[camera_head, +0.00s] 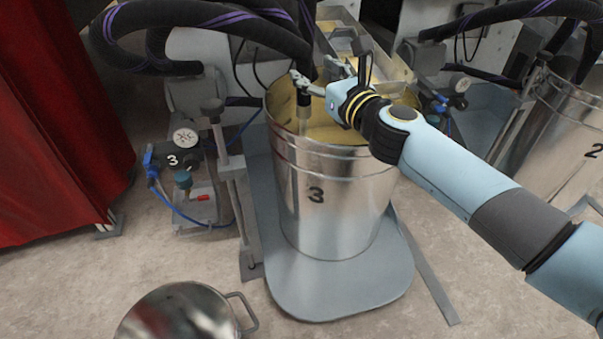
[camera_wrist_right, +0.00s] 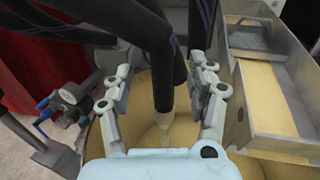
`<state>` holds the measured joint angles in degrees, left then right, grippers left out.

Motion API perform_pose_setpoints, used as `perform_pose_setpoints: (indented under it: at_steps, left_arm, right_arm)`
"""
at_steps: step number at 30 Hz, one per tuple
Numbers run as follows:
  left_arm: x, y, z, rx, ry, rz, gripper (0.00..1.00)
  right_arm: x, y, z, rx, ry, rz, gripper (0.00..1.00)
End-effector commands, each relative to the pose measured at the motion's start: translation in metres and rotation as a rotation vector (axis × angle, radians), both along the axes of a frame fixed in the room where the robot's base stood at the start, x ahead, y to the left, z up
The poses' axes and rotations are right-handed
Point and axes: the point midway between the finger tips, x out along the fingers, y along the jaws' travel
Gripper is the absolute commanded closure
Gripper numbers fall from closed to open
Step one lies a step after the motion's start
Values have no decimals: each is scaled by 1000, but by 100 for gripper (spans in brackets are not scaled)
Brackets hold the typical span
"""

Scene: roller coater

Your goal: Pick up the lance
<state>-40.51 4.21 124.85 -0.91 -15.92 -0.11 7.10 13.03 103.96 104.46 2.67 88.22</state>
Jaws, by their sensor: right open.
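The lance (camera_wrist_right: 175,75) is a dark upright tube with a pale tip. It hangs from thick black hoses into steel drum 3 (camera_head: 336,200), which holds yellow material. In the head view the lance (camera_head: 304,115) shows just inside the drum's rim. My right gripper (camera_head: 317,78) reaches over the drum from the right. In the right wrist view its two fingers (camera_wrist_right: 164,62) are open, one on each side of the lance, with gaps visible. Whether either finger touches it I cannot tell. My left gripper is in neither view.
A steel pot (camera_head: 180,312) stands on the floor at the front. A gauge unit (camera_head: 186,140) and a post (camera_head: 236,190) stand left of the drum. A metal trough (camera_wrist_right: 268,90) lies right of the fingers. Drum 2 (camera_head: 570,120) is at the right.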

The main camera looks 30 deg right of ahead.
Motion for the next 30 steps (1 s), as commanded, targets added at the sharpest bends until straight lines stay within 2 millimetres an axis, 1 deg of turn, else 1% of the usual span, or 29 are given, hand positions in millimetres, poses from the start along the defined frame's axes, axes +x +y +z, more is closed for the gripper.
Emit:
perform_pose_setpoints:
  at_steps: [6, 9, 12, 18, 30]
  left_arm:
    - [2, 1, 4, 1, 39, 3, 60]
    - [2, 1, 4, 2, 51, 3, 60]
    - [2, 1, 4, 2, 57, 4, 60]
    - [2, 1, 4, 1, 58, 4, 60]
    - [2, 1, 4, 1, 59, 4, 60]
  right_arm:
    - [33, -3, 1, 1, -2, 0, 43]
    - [45, -3, 0, 0, -2, -1, 43]
    - [51, -3, -1, 0, 0, 0, 43]
    - [51, -3, -1, 0, 1, 0, 43]
    - [51, -3, -1, 0, 1, 0, 95]
